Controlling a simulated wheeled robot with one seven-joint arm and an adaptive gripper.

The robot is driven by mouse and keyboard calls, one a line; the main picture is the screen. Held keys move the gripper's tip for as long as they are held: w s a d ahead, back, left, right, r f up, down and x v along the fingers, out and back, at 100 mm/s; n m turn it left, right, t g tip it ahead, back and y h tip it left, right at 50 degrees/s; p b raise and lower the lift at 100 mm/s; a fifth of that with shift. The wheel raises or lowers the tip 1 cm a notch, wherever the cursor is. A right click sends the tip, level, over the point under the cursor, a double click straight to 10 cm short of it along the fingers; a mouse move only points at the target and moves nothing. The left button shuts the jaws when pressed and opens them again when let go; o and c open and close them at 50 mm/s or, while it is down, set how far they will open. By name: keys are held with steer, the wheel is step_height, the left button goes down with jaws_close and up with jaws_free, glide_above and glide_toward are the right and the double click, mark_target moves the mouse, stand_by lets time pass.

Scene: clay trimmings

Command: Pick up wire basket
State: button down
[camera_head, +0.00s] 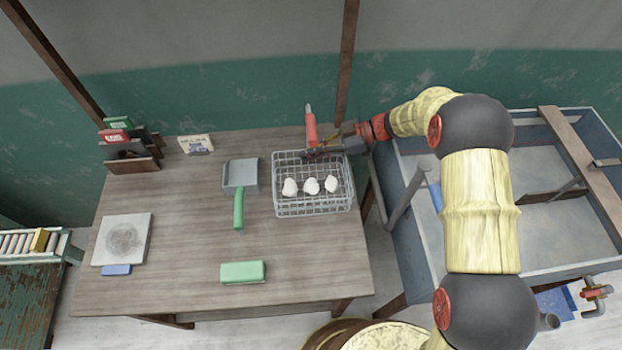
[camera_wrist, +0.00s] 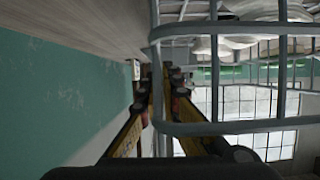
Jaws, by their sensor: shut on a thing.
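The wire basket (camera_head: 312,209) is a grey mesh box standing at the right part of the wooden table, with several white lumps (camera_head: 311,186) in it. My gripper (camera_head: 312,156) reaches in from the right and is at the basket's back rim, shut on it. In the wrist view, the basket's wires (camera_wrist: 225,128) fill the right side, close to the camera. My gripper's fingers (camera_wrist: 158,82) show beside them, and the exact contact is partly hidden by the wires. I cannot tell whether the basket is lifted off the table.
A sink (camera_head: 540,270) stands right of the table.

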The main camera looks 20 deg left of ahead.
mark_target(308, 145)
steer(key=shift+r, duration=0.1)
stand_by(0.7)
steer(key=shift+r, duration=0.5)
step_height(308, 145, up, 2)
steer(key=shift+r+p, duration=0.1)
steer(key=shift+p, duration=0.3)
steer(key=s+d+r+p, duration=0.3)
steer(key=s+d+r, duration=0.3)
steer(key=d+r, duration=0.3)
steer(key=d, duration=0.3)
steer(key=shift+s+d+r, duration=0.15)
steer(key=shift+s+r, duration=0.2)
steer(key=shift+s, duration=0.1)
